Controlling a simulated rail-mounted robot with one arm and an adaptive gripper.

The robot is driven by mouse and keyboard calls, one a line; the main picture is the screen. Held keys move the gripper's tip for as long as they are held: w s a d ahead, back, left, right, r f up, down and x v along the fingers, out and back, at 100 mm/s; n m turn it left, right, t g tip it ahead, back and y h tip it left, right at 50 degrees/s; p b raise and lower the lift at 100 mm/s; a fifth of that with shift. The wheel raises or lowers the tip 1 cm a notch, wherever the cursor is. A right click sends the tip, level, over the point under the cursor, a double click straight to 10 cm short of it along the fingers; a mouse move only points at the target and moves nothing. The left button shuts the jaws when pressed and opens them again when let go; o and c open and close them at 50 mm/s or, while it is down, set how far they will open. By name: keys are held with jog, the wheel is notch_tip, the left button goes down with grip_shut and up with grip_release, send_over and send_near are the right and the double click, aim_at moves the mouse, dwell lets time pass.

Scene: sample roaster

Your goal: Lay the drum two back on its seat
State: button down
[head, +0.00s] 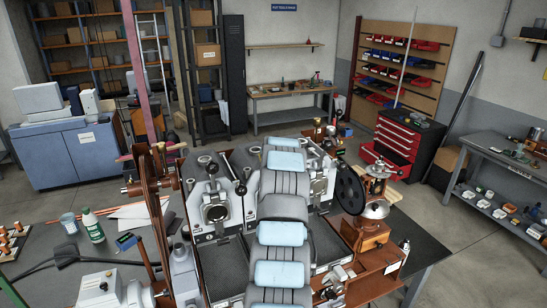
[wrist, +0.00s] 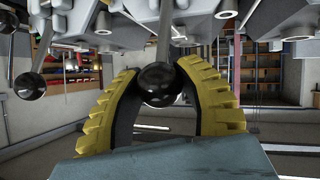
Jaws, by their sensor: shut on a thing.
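In the wrist view, my gripper (wrist: 159,72) has its two yellow-ridged, black-lined fingers closed around a black ball knob (wrist: 160,86). The knob sits on the end of a grey metal lever that runs up to the roaster body (wrist: 215,22). In the head view, the sample roaster (head: 215,210) stands on the bench, with a round-fronted unit at left and another at right (head: 319,182). My arm covers the middle of the roaster and hides my gripper and the held knob there. Which drum the lever belongs to, and how it lies on its seat, I cannot tell.
Another black knob (wrist: 30,86) on a lever hangs at left in the wrist view. In the head view, a black spoked wheel (head: 349,188) and a wooden grinder (head: 366,236) stand right of the roaster. A white-green bottle (head: 92,226) stands at left.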

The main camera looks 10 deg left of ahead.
jog(key=shift+a+r, duration=0.25)
jog(key=c, duration=1)
grip_release()
jog(key=shift+c, duration=0.2)
jog(key=o, duration=0.5)
jog(key=shift+w+a+r, duration=0.1)
jog(key=shift+w, duration=0.05)
jog(key=shift+c, duration=0.2)
jog(key=shift+d, duration=0.2)
jog(key=shift+s+d+r, duration=0.1)
jog(key=shift+s+d, duration=0.05)
jog(key=shift+s, duration=0.5)
jog(key=v, duration=1)
jog(key=shift+s+r, duration=0.2)
jog(key=shift+s, duration=0.1)
